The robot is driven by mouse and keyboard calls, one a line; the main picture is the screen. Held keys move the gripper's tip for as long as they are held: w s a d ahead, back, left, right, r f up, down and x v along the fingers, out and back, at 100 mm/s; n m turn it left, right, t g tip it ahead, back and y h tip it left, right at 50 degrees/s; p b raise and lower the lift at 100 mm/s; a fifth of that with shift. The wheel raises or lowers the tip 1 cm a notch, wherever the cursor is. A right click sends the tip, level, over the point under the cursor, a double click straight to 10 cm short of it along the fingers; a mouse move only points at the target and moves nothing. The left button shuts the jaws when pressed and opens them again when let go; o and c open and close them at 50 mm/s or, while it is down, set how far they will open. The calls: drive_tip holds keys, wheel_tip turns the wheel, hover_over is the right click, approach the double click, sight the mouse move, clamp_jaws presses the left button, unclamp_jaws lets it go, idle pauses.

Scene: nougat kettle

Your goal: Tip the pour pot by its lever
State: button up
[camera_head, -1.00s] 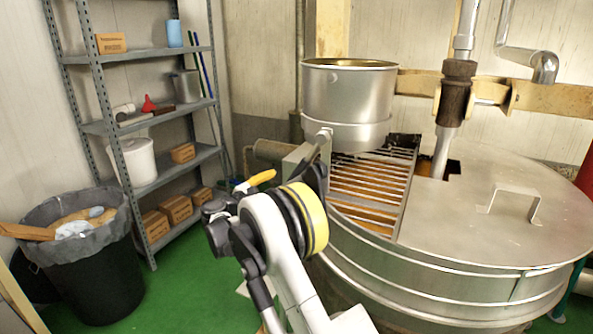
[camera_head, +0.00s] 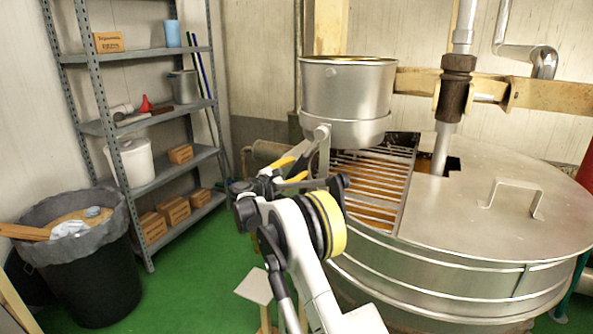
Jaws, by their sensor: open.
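A slatted grate (camera_head: 372,185) and a flat lid with a handle (camera_head: 515,198) cover the kettle. A vertical shaft (camera_head: 447,120) rises behind. A shelf rack (camera_head: 145,125) and a black bin (camera_head: 85,270) stand left.

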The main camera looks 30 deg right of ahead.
clamp_jaws()
drive_tip(key=shift+w+a+r, duration=0.15)
drive_tip(key=shift+w+r, duration=0.05)
drive_tip(key=shift+r, duration=0.1)
drive_tip(key=shift+w+a+r+m+p, duration=0.4)
drive_tip(key=shift+w+r+m+p, duration=0.15)
drive_tip(key=shift+p, duration=0.2)
drive_tip(key=w+a+r+m+y+p, duration=0.1)
drive_tip(key=w+a+r+m+p, duration=0.1)
drive_tip(key=r+m+p, duration=0.25)
drive_tip(key=w+a+r+m+y+p, duration=0.2)
drive_tip(key=w+r+m+p, duration=0.15)
drive_tip(key=r, duration=0.25)
drive_tip(key=s+d+r+m+t+y+p, duration=0.1)
drive_tip(key=s+r+m+p, duration=0.1)
drive_tip(key=r, duration=0.4)
drive_tip(key=s+d+r+m+t+p, duration=0.1)
drive_tip(key=s+d+r+m+p, duration=0.1)
drive_tip(key=r+m+p, duration=0.3)
drive_tip(key=shift+s+d+r+m+t+y+p, duration=0.15)
drive_tip(key=shift+s+r+m+t+y+p, duration=0.35)
drive_tip(key=shift+r, duration=0.75)
drive_tip(key=shift+w, duration=0.15)
